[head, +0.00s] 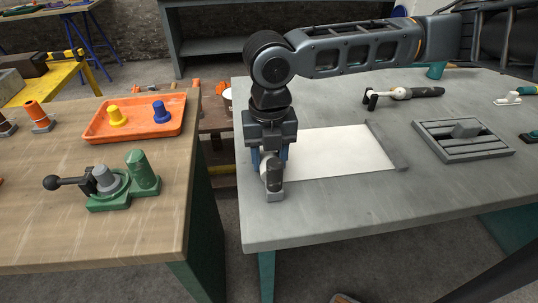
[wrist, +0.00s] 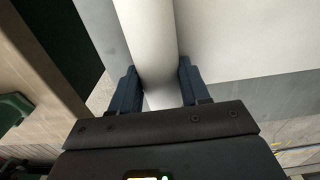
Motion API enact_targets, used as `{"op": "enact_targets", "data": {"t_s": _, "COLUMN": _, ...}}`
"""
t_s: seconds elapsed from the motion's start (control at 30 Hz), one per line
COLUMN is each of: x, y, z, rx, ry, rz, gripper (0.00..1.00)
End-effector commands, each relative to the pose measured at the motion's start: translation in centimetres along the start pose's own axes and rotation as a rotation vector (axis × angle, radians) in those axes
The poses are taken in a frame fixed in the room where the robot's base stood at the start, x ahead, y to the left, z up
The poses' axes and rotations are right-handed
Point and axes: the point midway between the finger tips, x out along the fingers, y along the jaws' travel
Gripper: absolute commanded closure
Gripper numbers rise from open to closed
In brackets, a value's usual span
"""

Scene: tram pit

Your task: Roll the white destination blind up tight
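The white destination blind (head: 345,153) lies partly flat on the grey table, with its left end under my gripper. In the wrist view, its rolled part, a white roll (wrist: 148,30), runs between my fingers, and the flat sheet (wrist: 235,40) spreads to the right. My gripper (head: 270,178) points down at the left end of the sheet, near the table's left edge. In the wrist view, its two blue fingers (wrist: 159,85) stand close against both sides of the roll and appear shut on it. Much of the roll is hidden behind my gripper in the head view.
A grey bar (head: 387,146) lies along the sheet's right end. A slotted grey tray (head: 463,138) and a black-handled tool (head: 405,93) are farther right. A wooden bench (head: 130,225) at left holds an orange tray (head: 137,130) and a green fixture (head: 122,183). The table front is clear.

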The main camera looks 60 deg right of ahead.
Motion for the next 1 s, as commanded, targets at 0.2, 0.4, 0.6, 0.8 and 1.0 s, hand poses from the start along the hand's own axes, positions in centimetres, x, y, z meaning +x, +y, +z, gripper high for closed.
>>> {"op": "enact_targets", "data": {"t_s": 0.2, "x": 0.0, "y": 0.0, "z": 0.0, "rx": 0.0, "ry": 0.0, "rz": 0.0, "gripper": 0.75}}
{"op": "enact_targets", "data": {"t_s": 0.4, "x": 0.0, "y": 0.0, "z": 0.0, "rx": 0.0, "ry": 0.0, "rz": 0.0, "gripper": 0.95}}
{"op": "enact_targets", "data": {"t_s": 0.6, "x": 0.0, "y": -0.5, "z": 0.0, "rx": 0.002, "ry": 0.0, "rz": 0.0, "gripper": 0.97}}
{"op": "enact_targets", "data": {"t_s": 0.8, "x": 0.0, "y": -2.2, "z": 0.0, "rx": 0.002, "ry": 0.0, "rz": -0.001, "gripper": 0.97}}
{"op": "enact_targets", "data": {"t_s": 1.0, "x": 0.0, "y": -3.8, "z": 0.0, "rx": 0.002, "ry": 0.0, "rz": 0.0, "gripper": 0.97}}
